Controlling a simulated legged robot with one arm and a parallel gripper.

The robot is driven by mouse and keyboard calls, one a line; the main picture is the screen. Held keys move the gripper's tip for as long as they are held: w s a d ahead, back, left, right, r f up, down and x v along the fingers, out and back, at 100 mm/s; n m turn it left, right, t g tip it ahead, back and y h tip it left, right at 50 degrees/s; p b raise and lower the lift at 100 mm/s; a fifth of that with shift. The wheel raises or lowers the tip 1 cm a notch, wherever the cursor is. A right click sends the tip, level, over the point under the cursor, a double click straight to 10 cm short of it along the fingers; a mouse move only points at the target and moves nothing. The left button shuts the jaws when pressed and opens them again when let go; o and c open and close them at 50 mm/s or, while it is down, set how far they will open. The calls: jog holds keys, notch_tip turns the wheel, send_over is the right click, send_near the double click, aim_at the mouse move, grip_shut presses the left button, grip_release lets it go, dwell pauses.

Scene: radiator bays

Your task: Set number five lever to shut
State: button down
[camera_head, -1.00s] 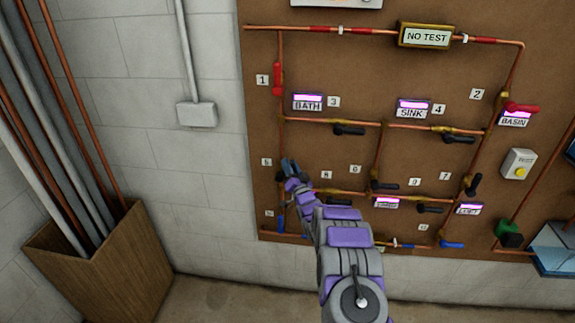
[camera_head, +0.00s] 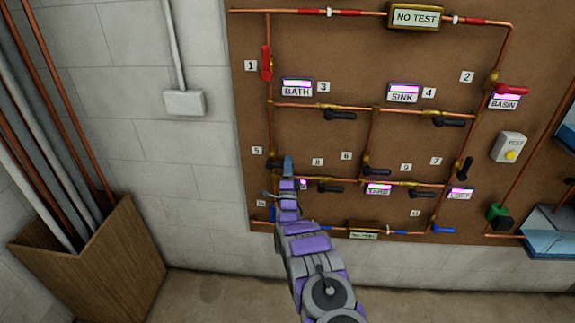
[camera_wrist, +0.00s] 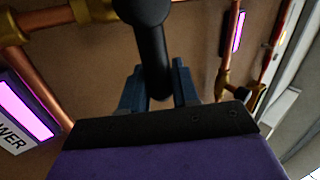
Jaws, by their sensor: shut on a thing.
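The number five lever is a black handle on the left vertical copper pipe, beside the white 5 tag (camera_head: 257,150). In the head view its dark body (camera_head: 272,163) shows just left of my gripper (camera_head: 288,166). In the wrist view the black lever (camera_wrist: 152,60) comes down from its round hub at the top, and its end lies between the two blue fingers of my gripper (camera_wrist: 157,88). My gripper is shut on it. The fingers hide part of the handle in the head view, so its exact angle to the pipe is hard to tell.
Other levers are close by, such as the black one by tag 8 (camera_head: 330,188) and the red one by tag 1 (camera_head: 266,62). A lit pink label (camera_wrist: 25,105) shows in the wrist view. A wooden box of pipes (camera_head: 95,260) stands at left.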

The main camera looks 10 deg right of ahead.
jog(key=shift+f+m+g+h, duration=0.3)
jog(key=shift+f+m+h, duration=0.45)
jog(key=shift+m, duration=0.25)
jog(key=c, duration=1)
grip_release()
jog(key=shift+r+h, duration=0.2)
jog(key=shift+h, duration=0.05)
jog(key=shift+p+v, duration=2.85)
jog(key=shift+v, duration=5.9)
